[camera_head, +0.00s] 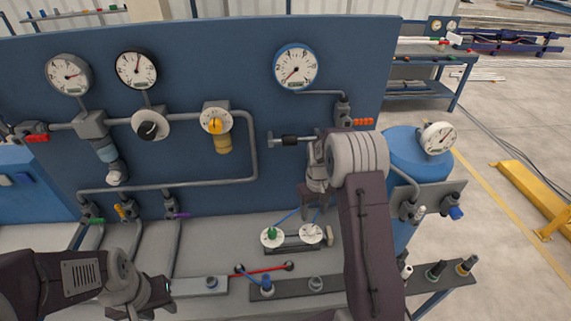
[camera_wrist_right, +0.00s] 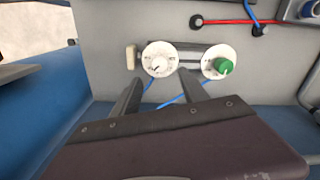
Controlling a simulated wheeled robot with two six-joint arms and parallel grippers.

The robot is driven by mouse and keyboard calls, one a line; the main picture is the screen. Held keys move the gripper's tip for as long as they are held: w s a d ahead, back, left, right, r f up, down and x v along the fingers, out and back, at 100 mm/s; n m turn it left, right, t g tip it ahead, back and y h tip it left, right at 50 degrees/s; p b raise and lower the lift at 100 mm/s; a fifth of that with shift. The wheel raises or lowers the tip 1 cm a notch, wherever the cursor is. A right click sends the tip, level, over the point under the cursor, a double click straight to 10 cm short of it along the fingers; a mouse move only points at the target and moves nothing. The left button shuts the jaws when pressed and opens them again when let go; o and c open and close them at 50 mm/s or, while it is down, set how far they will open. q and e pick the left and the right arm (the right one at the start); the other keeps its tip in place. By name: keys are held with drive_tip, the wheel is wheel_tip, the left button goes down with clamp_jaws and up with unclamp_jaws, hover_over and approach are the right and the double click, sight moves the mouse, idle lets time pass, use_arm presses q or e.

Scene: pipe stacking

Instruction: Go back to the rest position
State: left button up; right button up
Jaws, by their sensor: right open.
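My right gripper (camera_wrist_right: 160,95) is open and empty in the right wrist view. Its two fingers point at the white dial (camera_wrist_right: 159,59) and the dial with a green knob (camera_wrist_right: 219,63). In the head view the same white dial (camera_head: 311,234) and green-knob dial (camera_head: 272,235) sit below my right wrist, at the back of the grey bench. My left gripper (camera_head: 160,294) is low at the left in the head view, over the front of the bench. Its fingers are small and dark there, and I cannot tell their opening.
A blue panel (camera_head: 200,75) with gauges, valves and pipes stands behind the bench. A blue tank (camera_head: 405,150) with a gauge (camera_head: 438,138) is right of my right arm. A red rod (camera_head: 265,269) and dark strips with fittings lie on the bench front.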

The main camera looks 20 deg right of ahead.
drive_tip(key=shift+a, duration=0.1)
drive_tip(key=s+a+r+n+t+b, duration=0.1)
drive_tip(key=s+a+r+n, duration=0.1)
drive_tip(key=s+a+r, duration=0.45)
drive_tip(key=s+a+f+m, duration=0.1)
drive_tip(key=s+a, duration=0.3)
drive_tip(key=s, duration=0.7)
drive_tip(key=shift+s+a+f+m, duration=0.2)
drive_tip(key=shift+s+f+m, duration=0.15)
drive_tip(key=shift+m, duration=0.35)
drive_tip(key=shift+s, duration=0.1)
